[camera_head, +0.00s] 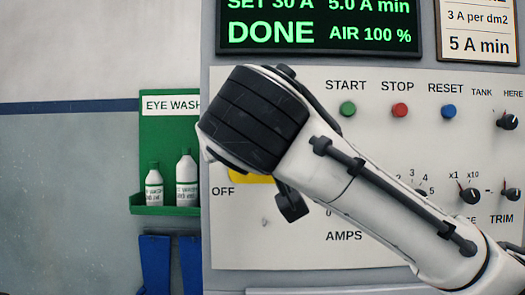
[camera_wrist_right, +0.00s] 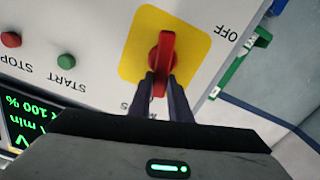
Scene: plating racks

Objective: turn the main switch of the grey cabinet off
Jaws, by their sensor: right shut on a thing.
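The main switch is a red handle (camera_wrist_right: 166,50) on a yellow plate (camera_wrist_right: 135,58) in the right wrist view. My right gripper (camera_wrist_right: 160,85) is shut on the handle's near end. The handle runs nearly straight up and down in that picture; the OFF label (camera_wrist_right: 229,34) is off to its upper right. In the head view my right arm covers the handle and most of the plate; a strip of yellow plate (camera_head: 252,179) shows beside OFF (camera_head: 223,191). The grey cabinet's panel (camera_head: 290,250) fills the right side. My left gripper is not in view.
Green START (camera_head: 347,109), red STOP (camera_head: 399,110) and blue RESET (camera_head: 448,111) buttons are above my right arm. Several black knobs, one the TANK knob (camera_head: 508,121), are at the right. A green eye wash shelf (camera_head: 165,210) with two bottles hangs to the left.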

